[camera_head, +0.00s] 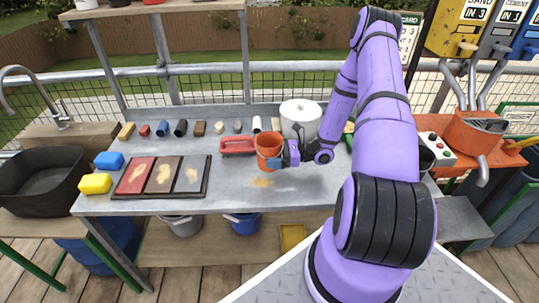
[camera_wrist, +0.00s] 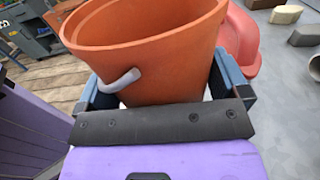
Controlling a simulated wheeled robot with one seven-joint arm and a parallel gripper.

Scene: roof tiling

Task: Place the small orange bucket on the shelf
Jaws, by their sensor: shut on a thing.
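The small orange bucket (camera_head: 268,152) is held at the end of my purple arm, over the middle of the grey workbench. My gripper (camera_head: 290,153) is shut on it from the right side. In the wrist view the bucket (camera_wrist: 150,50) fills the top middle, roughly upright, with a grey handle end on its side, between the two fingers of my gripper (camera_wrist: 165,92). I cannot tell whether its base touches the bench. An upper shelf (camera_head: 160,9) runs along the top left above the bench. A lower shelf (camera_head: 205,265) under the bench holds buckets.
A red tool (camera_head: 238,146) lies just left of the bucket. A white bucket (camera_head: 300,118) stands behind my gripper. Several small blocks and cylinders line the bench's back. A tray of colour samples (camera_head: 162,176), sponges (camera_head: 95,184) and a black basin (camera_head: 40,180) are at left. The front bench is mostly clear.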

